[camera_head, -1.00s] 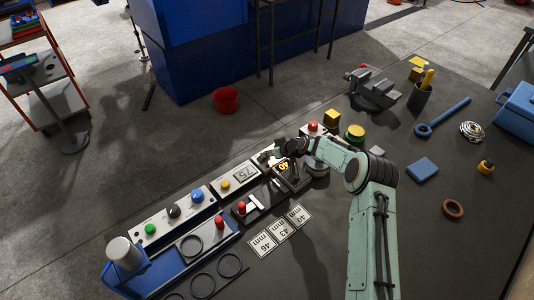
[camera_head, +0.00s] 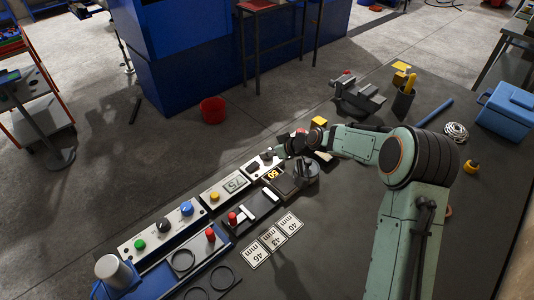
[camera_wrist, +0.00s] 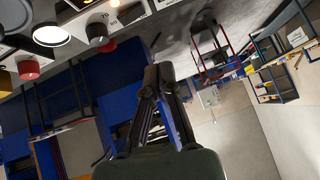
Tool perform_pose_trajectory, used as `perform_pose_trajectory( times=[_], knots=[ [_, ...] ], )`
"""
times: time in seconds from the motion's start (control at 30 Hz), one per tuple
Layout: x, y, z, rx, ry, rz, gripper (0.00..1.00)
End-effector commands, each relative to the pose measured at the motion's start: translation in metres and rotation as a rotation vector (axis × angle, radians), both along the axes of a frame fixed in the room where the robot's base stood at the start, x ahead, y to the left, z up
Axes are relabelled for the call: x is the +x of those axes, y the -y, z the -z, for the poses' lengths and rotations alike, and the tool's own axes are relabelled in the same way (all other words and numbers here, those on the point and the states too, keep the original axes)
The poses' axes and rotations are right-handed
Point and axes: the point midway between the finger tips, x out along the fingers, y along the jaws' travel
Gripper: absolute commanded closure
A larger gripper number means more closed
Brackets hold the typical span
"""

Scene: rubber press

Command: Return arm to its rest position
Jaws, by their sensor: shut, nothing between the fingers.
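My gripper (camera_wrist: 165,75) is shut and empty in the wrist view, its dark fingers meeting at the tips with the room beyond them. In the head view my gripper (camera_head: 292,146) is a small dark shape at the end of my green arm, raised over the far edge of the dark worktable (camera_head: 330,260). It is close to the control panel (camera_head: 262,166) and the device with the yellow "50" readout (camera_head: 271,174); I cannot tell its exact height over them.
A blue tray (camera_head: 160,287) with black rings and a grey cylinder (camera_head: 112,270) is at the lower left. Label cards (camera_head: 272,239) lie beside it. A vise (camera_head: 357,96), black cup (camera_head: 403,101) and blue box (camera_head: 507,108) stand at the back right. A red bucket (camera_head: 213,110) is on the floor.

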Motion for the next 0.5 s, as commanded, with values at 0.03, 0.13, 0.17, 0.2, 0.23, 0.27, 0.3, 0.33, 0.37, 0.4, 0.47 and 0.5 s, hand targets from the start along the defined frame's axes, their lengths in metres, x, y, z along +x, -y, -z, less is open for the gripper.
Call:
perform_pose_trajectory(
  times=[0.03, 0.13, 0.17, 0.2, 0.23, 0.27, 0.3, 0.33, 0.37, 0.4, 0.47, 0.5],
  knots=[
    [-0.0001, 0.0003, -0.0001, 0.000, 0.000, 0.000, 1.00],
    [0.0000, 0.0001, 0.0001, 0.000, 0.000, 0.000, 1.00],
    [0.0001, 0.0001, 0.0000, 0.000, 0.000, 0.000, 1.00],
    [0.0001, 0.0000, 0.0001, 0.000, 0.000, 0.000, 1.00],
    [0.0001, 0.0000, 0.0001, 0.000, 0.000, 0.000, 1.00],
    [0.0002, 0.0000, 0.0002, 0.000, 0.000, 0.000, 1.00],
    [0.0002, 0.0000, 0.0002, 0.000, 0.000, 0.000, 1.00],
    [0.0002, 0.0000, 0.0002, 0.000, 0.000, 0.000, 1.00],
    [0.0002, -0.0001, 0.0002, 0.000, 0.000, 0.000, 1.00],
    [0.0002, -0.0001, 0.0002, 0.000, 0.000, 0.000, 1.00],
    [-0.0005, -0.0033, 0.0000, 0.000, 0.001, -0.006, 1.00],
    [0.0004, -0.0061, -0.0064, -0.003, 0.014, -0.012, 1.00]
  ],
)
